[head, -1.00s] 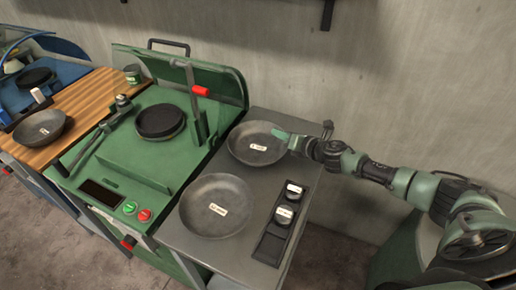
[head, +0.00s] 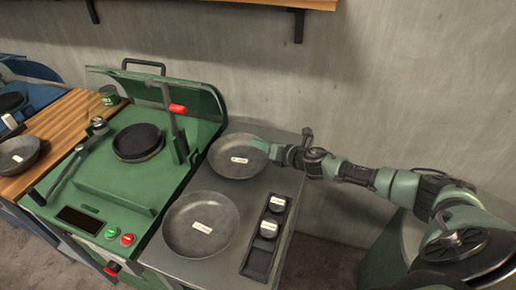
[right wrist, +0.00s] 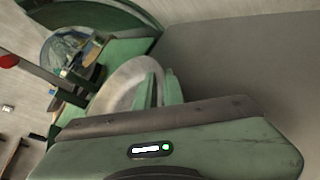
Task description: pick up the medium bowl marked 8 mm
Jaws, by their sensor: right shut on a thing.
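The bowl at the back of the grey table (head: 226,160) is dark grey with a white label too small to read; I take it as the medium bowl. My right gripper (head: 263,147) is shut on its right rim. In the right wrist view the fingers (right wrist: 159,90) pinch the rim of this bowl (right wrist: 118,90). I cannot tell whether the bowl is lifted off the table. A larger labelled bowl (head: 200,240) sits in front of it. A smaller labelled bowl (head: 18,155) sits on the wooden top at the left. My left gripper is not in view.
A green machine (head: 110,190) with a raised lid and a dark round plate (head: 138,142) stands left of the grey table (head: 168,262). A black tray (head: 258,262) with two labelled round pieces lies on the table's right side. A shelf (head: 240,4) hangs above.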

